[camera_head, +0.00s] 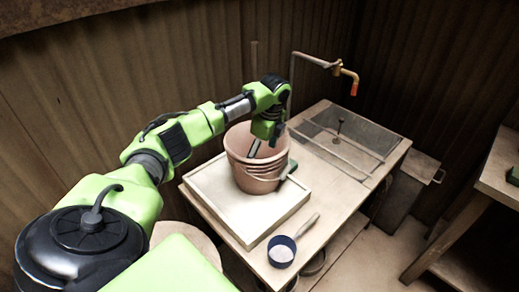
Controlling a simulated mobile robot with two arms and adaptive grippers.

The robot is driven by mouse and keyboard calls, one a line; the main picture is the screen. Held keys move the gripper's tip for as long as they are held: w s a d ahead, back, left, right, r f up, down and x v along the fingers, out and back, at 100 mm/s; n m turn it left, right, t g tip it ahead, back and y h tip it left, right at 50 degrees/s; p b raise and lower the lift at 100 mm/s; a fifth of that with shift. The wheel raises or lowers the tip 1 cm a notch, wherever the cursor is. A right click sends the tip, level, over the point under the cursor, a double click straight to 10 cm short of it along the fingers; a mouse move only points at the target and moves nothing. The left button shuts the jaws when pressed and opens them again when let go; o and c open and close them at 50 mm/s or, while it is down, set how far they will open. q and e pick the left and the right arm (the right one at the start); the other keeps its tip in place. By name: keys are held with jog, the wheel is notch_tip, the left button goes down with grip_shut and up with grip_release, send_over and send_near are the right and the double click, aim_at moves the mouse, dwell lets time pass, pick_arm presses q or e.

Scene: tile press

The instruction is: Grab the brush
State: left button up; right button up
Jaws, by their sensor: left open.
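I cannot pick out the brush for certain. The bucket's inside is partly hidden by the gripper and the rim. My right gripper is not in view.
The bucket stands on a pale square board (240,217) on the wooden bench (335,190). A dark-rimmed cup (281,252) and a light handle-like piece (308,225) are at the front. A sink (358,128) and a pipe tap (322,62) are behind.

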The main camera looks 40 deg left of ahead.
pick_arm(q)
jog(key=f, duration=0.4)
jog(key=shift+a, duration=0.35)
jog(key=f, duration=0.1)
jog(key=f+p, duration=0.1)
jog(key=f, duration=0.3)
jog(key=shift+w+a+f+p, duration=0.15)
jog(key=shift+a+f+p, duration=0.1)
jog(key=shift+a+p, duration=0.05)
jog(key=c, duration=0.9)
